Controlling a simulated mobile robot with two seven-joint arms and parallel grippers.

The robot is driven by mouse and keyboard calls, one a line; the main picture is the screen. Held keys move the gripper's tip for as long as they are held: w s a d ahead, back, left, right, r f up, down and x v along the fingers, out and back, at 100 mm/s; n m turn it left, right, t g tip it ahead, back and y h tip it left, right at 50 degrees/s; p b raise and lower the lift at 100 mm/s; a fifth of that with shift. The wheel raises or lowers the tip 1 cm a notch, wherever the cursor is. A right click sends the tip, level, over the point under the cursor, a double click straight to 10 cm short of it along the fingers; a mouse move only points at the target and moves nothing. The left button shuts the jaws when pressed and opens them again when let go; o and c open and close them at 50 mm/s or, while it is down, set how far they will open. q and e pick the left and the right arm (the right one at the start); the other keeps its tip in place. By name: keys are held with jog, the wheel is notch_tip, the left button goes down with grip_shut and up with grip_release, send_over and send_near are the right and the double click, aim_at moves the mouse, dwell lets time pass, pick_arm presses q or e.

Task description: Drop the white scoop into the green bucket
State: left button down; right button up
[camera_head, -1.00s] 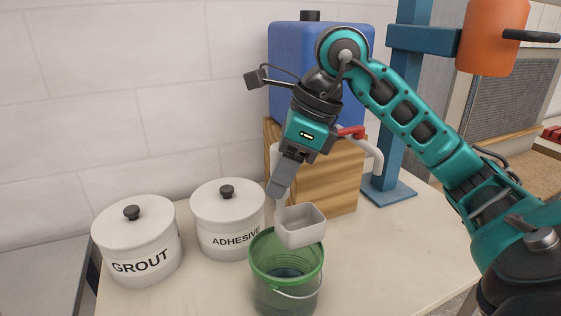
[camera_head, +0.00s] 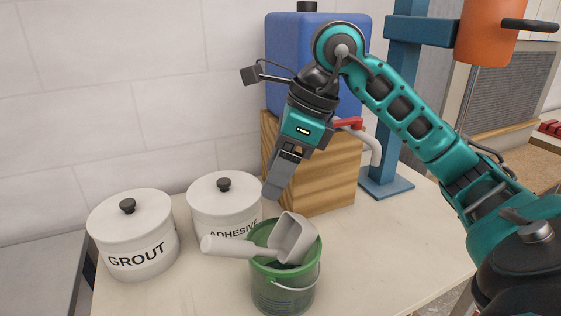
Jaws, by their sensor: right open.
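The green bucket (camera_head: 285,288) stands on the pale table with its wire handle hanging at the front. The white scoop (camera_head: 291,238) lies tilted at the bucket's mouth. Its cup is over the opening, and its handle sticks out to the left past the rim. I cannot tell whether it rests on the rim or is still falling. My right gripper (camera_head: 276,190) is open and empty, just above and behind the scoop, and appears apart from it. My left gripper is not in view.
White lidded canisters marked GROUT (camera_head: 134,235) and ADHESIVE (camera_head: 223,205) stand left of the bucket. Behind are a wooden block (camera_head: 325,175), a blue tank (camera_head: 290,60) with a red-handled tap, and a blue stand (camera_head: 388,185). The table is clear right of the bucket.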

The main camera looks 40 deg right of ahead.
jog(key=p+v, duration=0.2)
jog(key=v, duration=1.1)
jog(key=shift+s+f, duration=0.1)
